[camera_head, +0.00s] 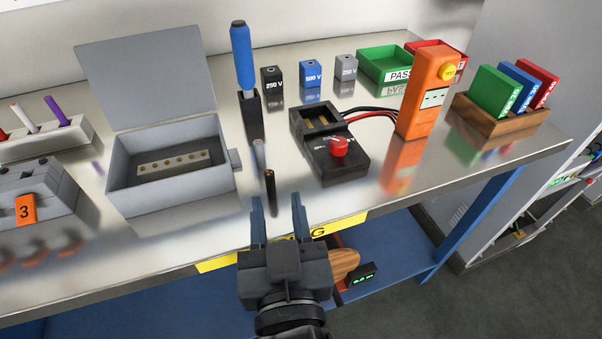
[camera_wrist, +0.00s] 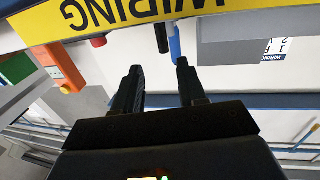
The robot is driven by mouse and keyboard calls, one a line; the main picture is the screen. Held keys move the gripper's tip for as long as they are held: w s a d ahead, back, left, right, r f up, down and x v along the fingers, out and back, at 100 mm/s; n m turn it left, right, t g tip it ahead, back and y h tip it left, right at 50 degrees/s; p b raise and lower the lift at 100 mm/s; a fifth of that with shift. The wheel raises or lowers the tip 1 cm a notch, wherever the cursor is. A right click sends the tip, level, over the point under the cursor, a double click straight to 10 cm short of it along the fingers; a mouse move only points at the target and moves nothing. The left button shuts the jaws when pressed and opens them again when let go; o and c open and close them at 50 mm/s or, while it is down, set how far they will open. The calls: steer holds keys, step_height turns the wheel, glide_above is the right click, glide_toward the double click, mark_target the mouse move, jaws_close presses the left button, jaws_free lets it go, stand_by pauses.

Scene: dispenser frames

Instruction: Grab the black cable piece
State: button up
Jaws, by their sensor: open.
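The black cable piece (camera_head: 270,191) is a short, thin, dark rod with a copper-coloured tip. It stands nearly upright near the front edge of the metal bench, in front of the blue-handled tool. My gripper (camera_head: 277,212) is open and empty at the front edge, just nearer than the cable piece. The cable piece is apart from both fingers. In the wrist view, my gripper (camera_wrist: 160,68) shows two spread fingers, and a dark rod (camera_wrist: 161,38), seemingly the cable piece, shows beyond the gap between them. Its lower end is hard to make out there.
An open grey box (camera_head: 170,195) stands left; a black tester with a red knob (camera_head: 338,147) stands right. Behind is a blue-handled tool (camera_head: 243,55) in a black holder. A yellow label (camera_head: 345,224) runs along the bench edge.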

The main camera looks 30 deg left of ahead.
mark_target(269, 177)
steer(key=x, duration=0.3)
steer(key=p+x, duration=0.1)
steer(key=x, duration=0.3)
steer(key=shift+a+f, duration=0.1)
steer(key=shift+a, duration=0.3)
jaws_close()
